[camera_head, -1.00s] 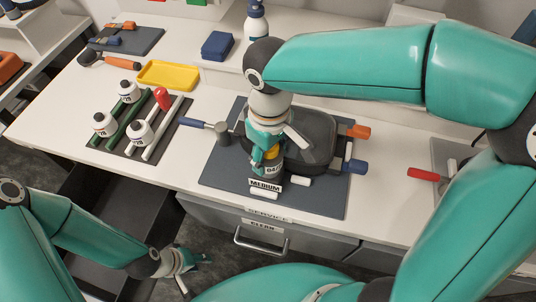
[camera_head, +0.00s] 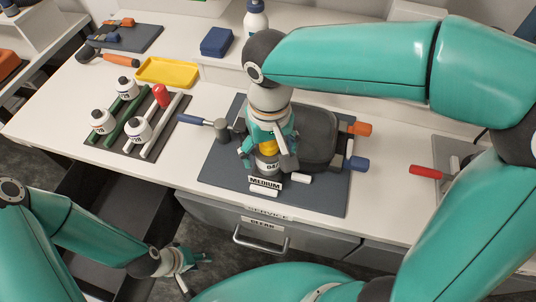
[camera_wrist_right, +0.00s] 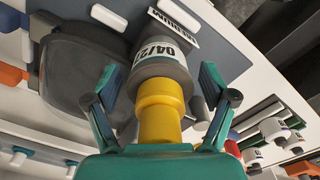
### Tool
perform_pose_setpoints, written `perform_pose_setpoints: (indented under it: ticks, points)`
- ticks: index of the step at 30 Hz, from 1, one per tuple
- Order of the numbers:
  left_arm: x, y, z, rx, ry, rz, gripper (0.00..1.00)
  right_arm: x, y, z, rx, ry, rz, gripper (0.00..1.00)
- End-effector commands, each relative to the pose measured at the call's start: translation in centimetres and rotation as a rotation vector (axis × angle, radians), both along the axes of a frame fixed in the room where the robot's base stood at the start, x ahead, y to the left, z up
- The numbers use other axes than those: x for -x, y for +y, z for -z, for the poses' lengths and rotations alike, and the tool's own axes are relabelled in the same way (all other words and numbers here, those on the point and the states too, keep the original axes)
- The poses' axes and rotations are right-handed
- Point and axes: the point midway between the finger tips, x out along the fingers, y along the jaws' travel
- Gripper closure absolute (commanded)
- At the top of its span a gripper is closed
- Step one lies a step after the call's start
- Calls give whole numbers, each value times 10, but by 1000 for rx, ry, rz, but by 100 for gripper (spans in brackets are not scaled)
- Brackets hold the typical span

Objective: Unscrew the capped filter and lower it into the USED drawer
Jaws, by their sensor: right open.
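The capped filter is a grey-and-white canister (camera_head: 266,163) with a dated label and a yellow cap (camera_head: 268,148). It stands upright at the dark housing on the grey mat, behind the MEDIUM label. My right gripper (camera_head: 267,157) is above it, open, with a finger on either side. In the right wrist view the yellow cap (camera_wrist_right: 160,103) and the label (camera_wrist_right: 167,38) lie between the spread fingers, with gaps visible. My left gripper (camera_head: 195,272) is open and empty, low over the floor. An open dark drawer (camera_head: 118,207) is at lower left; no USED label is readable.
A drawer front marked CLEAN (camera_head: 262,223) is below the bench edge. A rack (camera_head: 118,150) with several white bottles stands left of the mat, beside a yellow tray (camera_head: 168,72). A blue-handled hammer (camera_head: 205,124) lies near the mat's left edge.

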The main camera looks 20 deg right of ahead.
Motion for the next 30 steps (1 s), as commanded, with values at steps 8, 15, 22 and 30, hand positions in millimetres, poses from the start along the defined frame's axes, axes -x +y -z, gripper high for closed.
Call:
perform_pose_setpoints:
  ticks: [8,15,22,30]
  points:
    - [0,0,10,0,0,0,60,0,0,1,-1,0,438,17]
    - [0,0,16,0,0,0,60,0,0,1,-2,-1,818,17]
    - [0,0,22,0,0,0,60,0,0,1,-1,0,1183,17]
    - [0,0,28,0,0,0,60,0,0,1,0,0,1608,17]
